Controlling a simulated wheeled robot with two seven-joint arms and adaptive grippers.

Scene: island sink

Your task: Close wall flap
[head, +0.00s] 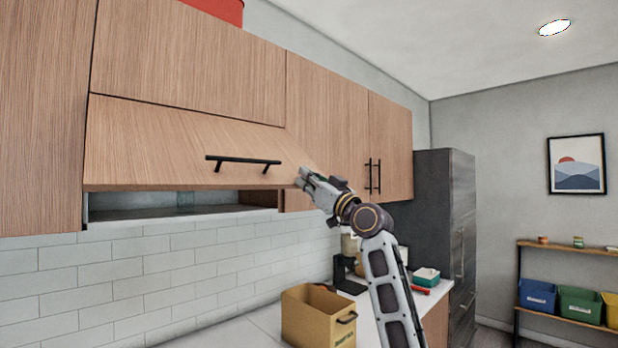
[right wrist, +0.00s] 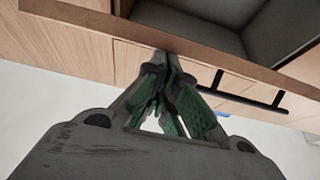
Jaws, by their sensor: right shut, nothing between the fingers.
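The wall flap (head: 180,150) is a wide wood-grain panel with a black bar handle (head: 243,162). It is tilted outward at its bottom edge, so the flap is partly open, and the cabinet interior (head: 150,212) shows below it. My right gripper (head: 302,178) is shut and empty at the lower right corner of the flap. In the right wrist view the fingertips (right wrist: 165,65) are at the flap's edge (right wrist: 120,32), seemingly touching it, with the open cabinet beyond. The black bar handle (right wrist: 245,95) in that view lies right of the fingers. My left gripper is out of view.
Closed wood cabinets (head: 330,110) surround the flap. Below on the counter (head: 240,335) stand a yellow-brown box (head: 315,318), a dark appliance and a teal-white container (head: 426,277). A dark fridge (head: 447,220) stands at the right. The space in front of the flap's left part is clear.

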